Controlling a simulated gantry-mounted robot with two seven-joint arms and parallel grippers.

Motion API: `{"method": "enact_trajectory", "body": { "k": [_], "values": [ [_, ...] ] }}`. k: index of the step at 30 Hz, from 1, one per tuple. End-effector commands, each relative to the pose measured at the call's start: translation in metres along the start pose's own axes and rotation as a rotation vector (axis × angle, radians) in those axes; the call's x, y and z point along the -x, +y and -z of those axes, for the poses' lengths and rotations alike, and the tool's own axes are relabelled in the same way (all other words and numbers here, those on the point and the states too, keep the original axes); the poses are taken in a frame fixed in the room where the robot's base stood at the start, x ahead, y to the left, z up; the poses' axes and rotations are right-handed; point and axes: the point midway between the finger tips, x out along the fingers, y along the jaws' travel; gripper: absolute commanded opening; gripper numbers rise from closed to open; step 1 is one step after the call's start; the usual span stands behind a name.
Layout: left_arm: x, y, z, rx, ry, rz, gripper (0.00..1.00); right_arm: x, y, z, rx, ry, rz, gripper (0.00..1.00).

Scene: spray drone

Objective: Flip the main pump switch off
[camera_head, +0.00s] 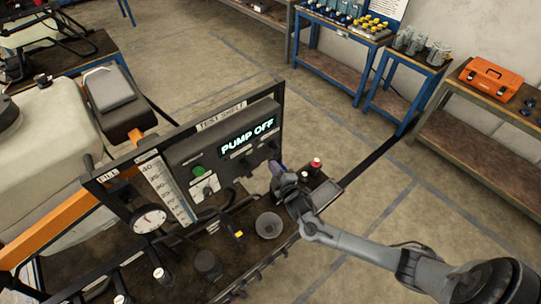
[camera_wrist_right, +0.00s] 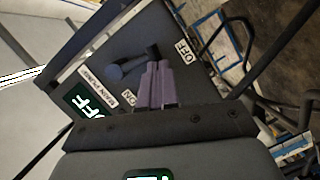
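The main pump switch (camera_wrist_right: 134,62) is a dark lever with a rounded end on the dark panel in the right wrist view, between an ON label (camera_wrist_right: 130,97) and an OFF label (camera_wrist_right: 185,51). The lit display (camera_head: 248,135) above the panel reads PUMP OFF. My right gripper (camera_head: 278,169) is in front of the panel's right end. Its purple fingers, seen in the right wrist view (camera_wrist_right: 156,80), are together with nothing visible between them. Their tips are close to the lever; I cannot tell if they touch. My left gripper is not in view.
A green button (camera_head: 197,171) and a round gauge (camera_head: 149,218) are on the same test rig. A red-topped button (camera_head: 316,163) and a round cup (camera_head: 269,225) are near my right gripper. Tables and an orange toolbox (camera_head: 491,78) stand farther back, across open floor.

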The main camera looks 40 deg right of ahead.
Motion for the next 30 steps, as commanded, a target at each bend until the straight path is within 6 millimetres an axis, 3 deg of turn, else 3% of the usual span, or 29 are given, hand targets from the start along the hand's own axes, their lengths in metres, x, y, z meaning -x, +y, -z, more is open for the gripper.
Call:
{"method": "enact_trajectory", "body": {
  "k": [30],
  "values": [
    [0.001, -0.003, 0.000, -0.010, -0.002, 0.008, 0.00, 0.001, 0.004, -0.012, -0.002, -0.013, -0.008, 0.00]
  ]
}}
